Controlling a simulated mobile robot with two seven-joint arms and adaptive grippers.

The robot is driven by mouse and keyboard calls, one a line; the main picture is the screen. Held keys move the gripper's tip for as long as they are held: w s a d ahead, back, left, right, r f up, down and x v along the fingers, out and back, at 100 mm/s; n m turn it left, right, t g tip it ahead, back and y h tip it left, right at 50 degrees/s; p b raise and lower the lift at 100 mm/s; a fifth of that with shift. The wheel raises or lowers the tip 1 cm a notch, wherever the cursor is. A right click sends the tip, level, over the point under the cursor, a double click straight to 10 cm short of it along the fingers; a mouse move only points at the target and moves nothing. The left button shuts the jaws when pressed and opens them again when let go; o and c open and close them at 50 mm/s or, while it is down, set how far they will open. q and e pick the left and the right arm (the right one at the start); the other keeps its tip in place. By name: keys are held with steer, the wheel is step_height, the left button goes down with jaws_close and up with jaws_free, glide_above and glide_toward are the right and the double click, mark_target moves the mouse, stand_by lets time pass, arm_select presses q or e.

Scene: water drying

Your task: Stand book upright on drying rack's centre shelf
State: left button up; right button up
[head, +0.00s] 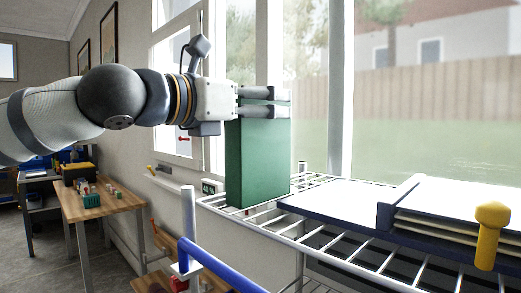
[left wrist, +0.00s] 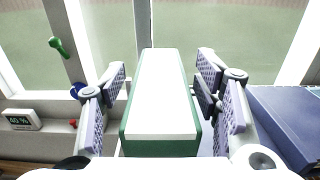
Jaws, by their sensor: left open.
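A green book (head: 258,160) stands upright on the wire shelf of the drying rack (head: 268,224), at its left end in the head view. In the left wrist view its white page edges and green covers (left wrist: 165,147) lie between the fingers. My left gripper (head: 284,102) is at the book's upper part with its fingers on either side. In the left wrist view the left gripper (left wrist: 164,92) is open, with a gap on each side of the book. My right gripper is not in view.
A blue-covered book (head: 340,203) lies flat to the right on the rack, beside a dark-blue-edged stack (head: 455,215). A yellow knob (head: 490,232) and a blue rail (head: 218,267) stand in front. A window is behind; a wooden table (head: 100,203) is at left.

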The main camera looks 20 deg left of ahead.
arm_select(q)
steer(key=shift+s, duration=0.1)
steer(key=shift+r, duration=0.1)
jaws_close()
